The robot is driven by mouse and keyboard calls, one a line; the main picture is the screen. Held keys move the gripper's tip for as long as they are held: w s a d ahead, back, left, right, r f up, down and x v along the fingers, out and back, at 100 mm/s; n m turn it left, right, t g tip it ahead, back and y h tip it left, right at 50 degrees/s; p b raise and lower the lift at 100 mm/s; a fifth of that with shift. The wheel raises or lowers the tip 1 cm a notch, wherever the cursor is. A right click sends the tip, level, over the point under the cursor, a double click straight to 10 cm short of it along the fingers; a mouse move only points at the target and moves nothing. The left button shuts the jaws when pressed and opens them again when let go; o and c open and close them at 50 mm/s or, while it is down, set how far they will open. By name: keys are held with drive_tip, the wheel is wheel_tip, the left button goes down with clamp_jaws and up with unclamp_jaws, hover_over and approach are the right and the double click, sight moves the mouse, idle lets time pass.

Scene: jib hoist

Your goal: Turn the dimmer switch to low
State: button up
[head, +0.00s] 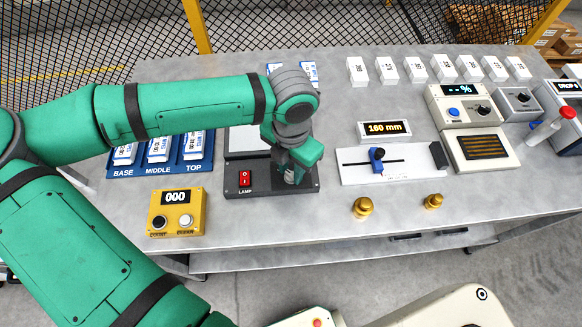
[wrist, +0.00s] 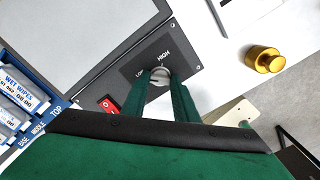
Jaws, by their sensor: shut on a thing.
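The dimmer switch is a light grey round knob (wrist: 160,76) on a dark panel, with LOW printed to its left and HIGH above it in the wrist view. My gripper (wrist: 164,82) is shut on the knob, with one green finger on each side of it. In the head view my gripper (head: 296,172) reaches down onto the right end of the dark lamp box (head: 270,188) and mostly hides the knob. I cannot clearly tell which mark the knob points to.
A red LAMP rocker switch (head: 244,178) sits left of the knob. A yellow counter box (head: 176,212) reading 000 stands at the front left. A slider unit with a 160 mm display (head: 384,131) and two brass knobs (head: 363,207) are to the right.

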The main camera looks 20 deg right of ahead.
sight(291, 174)
drive_tip(key=o, duration=1.1)
drive_tip(key=shift+c, duration=0.2)
wheel_tip(291, 174, up, 11)
drive_tip(key=shift+f, duration=0.1)
